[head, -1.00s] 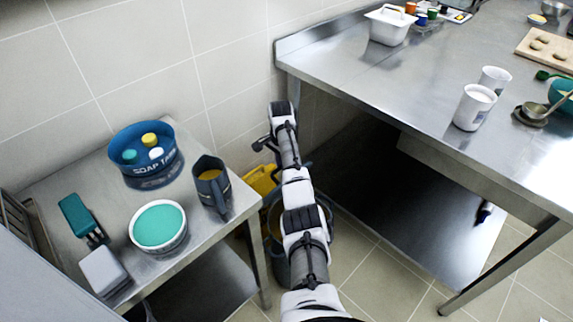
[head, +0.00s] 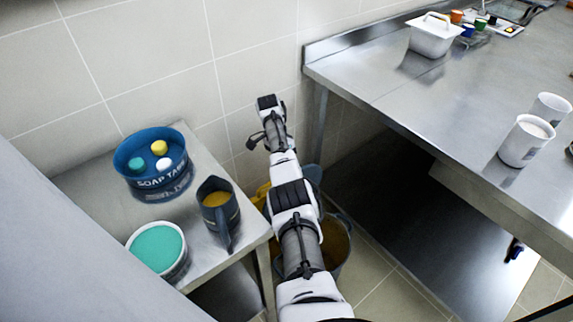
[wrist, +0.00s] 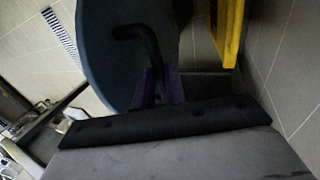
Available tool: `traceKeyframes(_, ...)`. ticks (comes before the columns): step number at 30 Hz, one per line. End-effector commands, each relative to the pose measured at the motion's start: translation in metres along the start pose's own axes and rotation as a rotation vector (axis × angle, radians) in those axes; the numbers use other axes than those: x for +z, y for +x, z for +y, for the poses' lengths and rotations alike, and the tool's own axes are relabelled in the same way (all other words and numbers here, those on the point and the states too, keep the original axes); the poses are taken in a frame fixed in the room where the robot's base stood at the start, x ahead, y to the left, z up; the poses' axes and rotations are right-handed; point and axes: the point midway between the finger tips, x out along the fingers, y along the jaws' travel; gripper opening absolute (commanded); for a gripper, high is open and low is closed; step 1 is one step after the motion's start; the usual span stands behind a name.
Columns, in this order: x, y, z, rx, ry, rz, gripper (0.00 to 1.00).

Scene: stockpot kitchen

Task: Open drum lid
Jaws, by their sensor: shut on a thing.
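In the wrist view a dark blue-grey round lid (wrist: 104,62) stands steeply tilted, filling the upper middle. Its black bent handle (wrist: 150,45) runs down between the fingers of my gripper (wrist: 158,88), which is shut on it. In the head view the drum (head: 343,262) stands on the floor between the two tables, partly behind my arm. Its brownish inside shows on the right. A bit of the blue lid (head: 312,173) shows beyond my arm, above the drum. My gripper is hidden behind my arm in the head view.
A yellow object (wrist: 229,28) stands close to the right of the lid, near the tiled wall. A small steel table (head: 205,262) with a blue soap tub (head: 150,168), a jug (head: 219,210) and a teal-filled bowl (head: 157,249) is at left. A long steel table (head: 440,105) is at right.

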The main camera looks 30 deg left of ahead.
Motion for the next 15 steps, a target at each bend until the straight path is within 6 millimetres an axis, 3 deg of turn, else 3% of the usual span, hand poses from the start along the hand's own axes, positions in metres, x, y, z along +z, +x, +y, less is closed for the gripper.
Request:
traceKeyframes(1,0.0007,0.0126,0.0018,0.014,0.002,-0.009,0.00)
traceKeyframes(6,0.0003,0.0127,0.0019,0.014,0.002,-0.009,0.00)
traceKeyframes(7,0.0003,0.0127,0.0020,0.014,0.002,-0.009,0.13)
traceKeyframes(11,0.0001,0.0106,0.0018,0.012,0.002,-0.007,0.30)
traceKeyframes(15,0.0002,0.0080,0.0014,0.009,0.001,-0.006,0.34)
